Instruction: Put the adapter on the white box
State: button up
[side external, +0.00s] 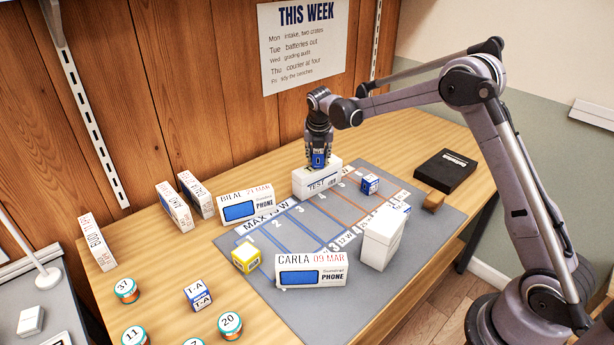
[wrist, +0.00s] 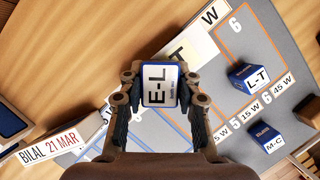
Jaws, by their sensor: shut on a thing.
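My gripper (side external: 319,158) points down over a white box marked TEST (side external: 317,184) at the back of the grey mat. It is shut on a blue and white adapter, whose blue side (side external: 319,160) shows between the fingers. In the wrist view the adapter (wrist: 160,85) has a white top marked E-L and sits between the fingertips. The TEST box is partly hidden behind it. The adapter is at or just above the box top; I cannot tell whether they touch. A second, taller white box (side external: 380,246) stands at the mat's right front.
The grey mat (side external: 290,235) has numbered lanes. Blue cubes L-T (wrist: 248,77) and M-C (wrist: 265,138) stand on its right.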

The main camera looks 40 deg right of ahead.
jog(key=o, duration=1.1)
jog(key=shift+f, duration=0.1)
jog(key=shift+c, duration=0.2)
jog(key=s+a+r+m+t, duration=0.1)
jog(key=s+a+r+m, duration=0.25)
jog(key=s+r, duration=0.35)
jog(key=s+a+r+m, duration=0.3)
jog(key=s+r+m, duration=0.15)
jog(key=r, duration=0.45)
jog(key=s+a+f+m+t+y, duration=0.1)
jog(key=s+a+f+m, duration=0.1)
jog(key=s+m, duration=0.7)
jog(key=s+a+f+m+t+y, duration=0.2)
jog(key=s+a+f+m, duration=0.1)
jog(key=s+m, duration=0.7)
jog(key=shift+s+a+f, duration=0.35)
jog(key=shift+s+a, duration=0.5)
